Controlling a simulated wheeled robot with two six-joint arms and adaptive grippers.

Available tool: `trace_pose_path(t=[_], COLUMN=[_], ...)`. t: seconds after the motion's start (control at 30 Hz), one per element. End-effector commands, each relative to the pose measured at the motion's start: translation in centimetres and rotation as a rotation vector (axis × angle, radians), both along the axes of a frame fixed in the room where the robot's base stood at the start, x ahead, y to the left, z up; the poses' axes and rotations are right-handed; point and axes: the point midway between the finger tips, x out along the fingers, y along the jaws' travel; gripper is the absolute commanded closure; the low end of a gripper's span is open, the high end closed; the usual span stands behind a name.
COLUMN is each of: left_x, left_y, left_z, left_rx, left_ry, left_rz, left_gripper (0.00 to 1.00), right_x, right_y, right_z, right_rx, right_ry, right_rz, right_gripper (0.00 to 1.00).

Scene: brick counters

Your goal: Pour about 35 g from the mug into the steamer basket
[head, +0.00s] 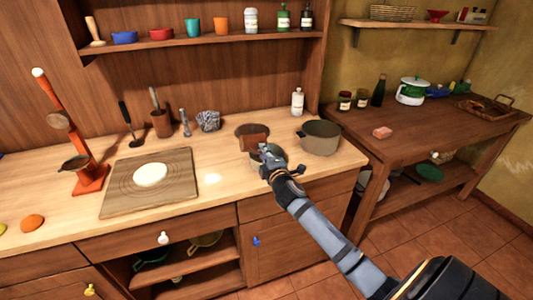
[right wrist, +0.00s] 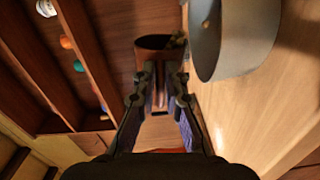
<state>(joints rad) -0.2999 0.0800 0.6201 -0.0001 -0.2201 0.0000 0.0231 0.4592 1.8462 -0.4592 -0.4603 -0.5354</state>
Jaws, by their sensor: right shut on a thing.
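A reddish-brown mug (head: 253,143) is in my right gripper (head: 270,160) above the counter; it also shows in the right wrist view (right wrist: 154,47). The gripper is shut on it, and the mug looks tilted, lying towards the left in the head view. A round grey-green vessel (head: 268,151) sits just below the mug and is partly hidden by the gripper. A wider grey-olive pot (head: 322,142) stands to its right. I cannot tell for certain which is the steamer basket. The mug's contents and any stream are not clear. My left gripper is out of view.
A dark round thing (head: 252,130) lies behind the mug. A white bottle (head: 297,102) stands at the back. A board (head: 130,190) with a pale round piece lies left. Bare counter (head: 215,175) lies between board and mug. A shelf (head: 200,40) runs above.

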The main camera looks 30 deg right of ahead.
Motion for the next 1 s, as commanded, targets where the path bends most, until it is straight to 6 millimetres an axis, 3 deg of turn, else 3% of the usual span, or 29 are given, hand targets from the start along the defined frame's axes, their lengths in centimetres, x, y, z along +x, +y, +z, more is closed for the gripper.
trace_pose_path(t=[1.0], left_x=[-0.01], left_y=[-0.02], left_z=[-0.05], left_rx=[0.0], left_ry=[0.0], left_rz=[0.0], left_gripper=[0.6], right_x=[-0.05], right_y=[-0.21], right_z=[0.16], right_rx=[0.058], right_ry=[-0.018], right_rz=[0.001], right_gripper=[1.0])
